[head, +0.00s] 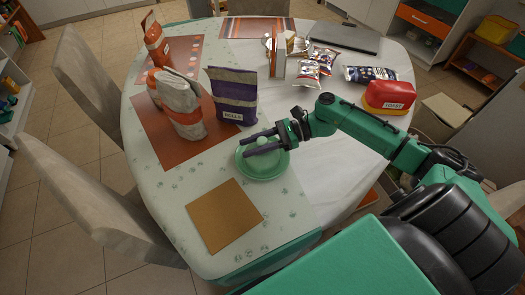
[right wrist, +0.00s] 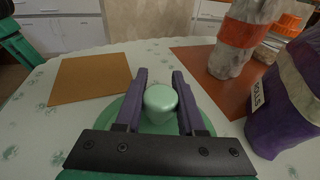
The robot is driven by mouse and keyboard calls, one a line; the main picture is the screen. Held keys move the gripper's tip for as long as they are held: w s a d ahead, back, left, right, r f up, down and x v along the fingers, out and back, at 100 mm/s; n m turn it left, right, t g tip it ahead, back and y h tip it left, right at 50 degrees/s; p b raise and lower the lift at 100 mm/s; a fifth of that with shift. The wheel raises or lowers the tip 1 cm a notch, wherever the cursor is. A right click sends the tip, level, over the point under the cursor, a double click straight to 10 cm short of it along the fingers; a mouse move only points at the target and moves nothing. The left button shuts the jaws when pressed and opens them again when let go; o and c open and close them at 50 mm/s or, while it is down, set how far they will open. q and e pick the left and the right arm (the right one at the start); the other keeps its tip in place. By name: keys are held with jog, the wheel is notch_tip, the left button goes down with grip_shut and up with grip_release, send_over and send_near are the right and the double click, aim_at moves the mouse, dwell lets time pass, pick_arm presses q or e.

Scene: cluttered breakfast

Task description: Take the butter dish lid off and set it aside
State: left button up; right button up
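The round green butter dish (head: 281,171) stands on the table near its middle front. Its domed lid has a pale green knob (right wrist: 160,101) on top. My right gripper (head: 244,146) reaches in from the right, above the dish. Its two purple fingers are apart, with the knob between them in the right wrist view. A narrow gap seems to show beside the knob, so I cannot tell whether either finger touches it. The fingers and gripper body hide part of the lid and dish. My left gripper does not show in the head view.
A brown square mat (head: 222,214) lies in front of the dish. A purple rolls bag (head: 235,96) stands just behind, and a white-and-orange bag (head: 182,105) stands behind left. A red toast bag (head: 390,96) lies at right. The cloth right of the dish is partly clear.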

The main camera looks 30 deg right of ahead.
grip_shut()
jog(key=shift+r, duration=0.15)
notch_tip(320, 180, up, 20)
jog(key=p, duration=0.1)
jog(key=shift+p, duration=0.4)
